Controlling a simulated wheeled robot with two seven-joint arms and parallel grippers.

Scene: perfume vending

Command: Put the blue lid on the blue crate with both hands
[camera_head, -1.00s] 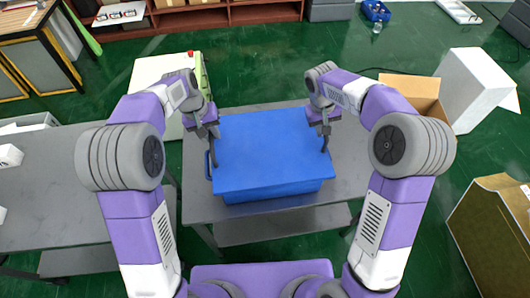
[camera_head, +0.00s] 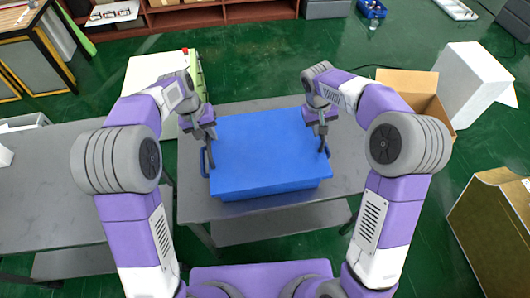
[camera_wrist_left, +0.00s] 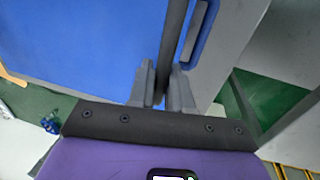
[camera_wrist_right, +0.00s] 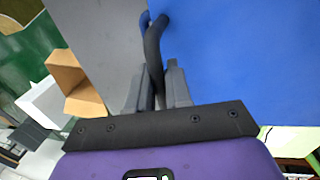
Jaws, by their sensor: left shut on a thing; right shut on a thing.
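The blue lid (camera_head: 265,150) lies flat over the blue crate (camera_head: 275,193); I cannot tell whether it rests fully on the rim. The crate stands on a grey table, with its front wall and a left side handle showing. My left gripper (camera_head: 209,131) is shut on a dark handle at the lid's left side; the left wrist view shows the dark bar between its fingers (camera_wrist_left: 161,95). My right gripper (camera_head: 322,125) is shut on the matching dark handle at the lid's right side, also seen between the fingers in the right wrist view (camera_wrist_right: 158,95).
The grey table (camera_head: 245,232) has bare surface around the crate. Another grey table (camera_head: 60,185) stands at the left. A pale green cabinet (camera_head: 150,85) stands behind, left. An open cardboard box (camera_head: 415,90) and a white box (camera_head: 470,80) are at the right on the green floor.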

